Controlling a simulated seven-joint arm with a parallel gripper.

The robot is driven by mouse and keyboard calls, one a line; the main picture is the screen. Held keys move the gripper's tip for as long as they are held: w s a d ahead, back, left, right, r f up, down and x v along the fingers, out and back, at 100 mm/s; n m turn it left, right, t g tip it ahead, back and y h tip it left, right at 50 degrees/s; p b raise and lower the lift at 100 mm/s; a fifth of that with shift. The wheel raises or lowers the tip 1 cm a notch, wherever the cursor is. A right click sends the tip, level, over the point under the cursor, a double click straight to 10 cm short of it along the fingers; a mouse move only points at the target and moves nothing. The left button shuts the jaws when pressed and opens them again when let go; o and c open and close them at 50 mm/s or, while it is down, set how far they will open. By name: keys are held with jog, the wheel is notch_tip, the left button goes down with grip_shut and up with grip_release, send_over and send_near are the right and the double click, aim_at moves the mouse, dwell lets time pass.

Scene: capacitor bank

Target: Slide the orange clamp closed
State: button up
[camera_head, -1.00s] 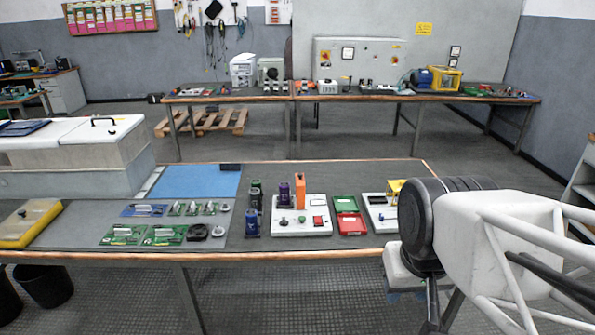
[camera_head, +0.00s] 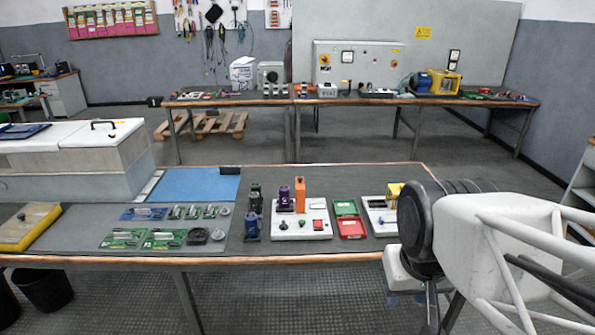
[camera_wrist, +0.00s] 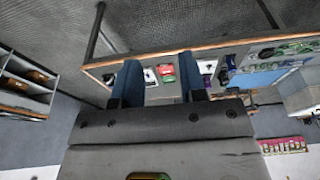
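The orange clamp (camera_head: 300,193) is a tall, narrow orange block standing upright at the back of a white base plate (camera_head: 290,228) on the near bench. A purple cylinder part (camera_head: 284,198) stands just left of it, and a red square button (camera_head: 319,225) sits in front to its right. My gripper (camera_wrist: 160,82) shows in the wrist view with two blue fingers spread apart and nothing between them. It is well away from the bench things, which look small beyond the fingers. I cannot clearly make out the clamp in the wrist view.
Blue, dark and green cylinder parts (camera_head: 252,216) stand left of the plate. A green and red open box (camera_head: 349,219) and another white plate (camera_head: 379,216) with a yellow part lie to its right. Green circuit boards (camera_head: 143,238) lie further left. My arm covers the bench's right end.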

jog(key=w+a+r+m, duration=0.15)
jog(key=w+r, duration=0.25)
jog(key=w, duration=0.6)
jog(key=w+r+m, duration=0.3)
jog(key=w, duration=0.7)
jog(key=m+g, duration=0.3)
jog(key=m, duration=1)
send_over(300, 177)
notch_tip(300, 177, down, 21)
jog(key=shift+s+r, duration=0.15)
jog(key=shift+r, duration=0.05)
jog(key=shift+f, duration=0.2)
jog(key=shift+f, duration=4.25)
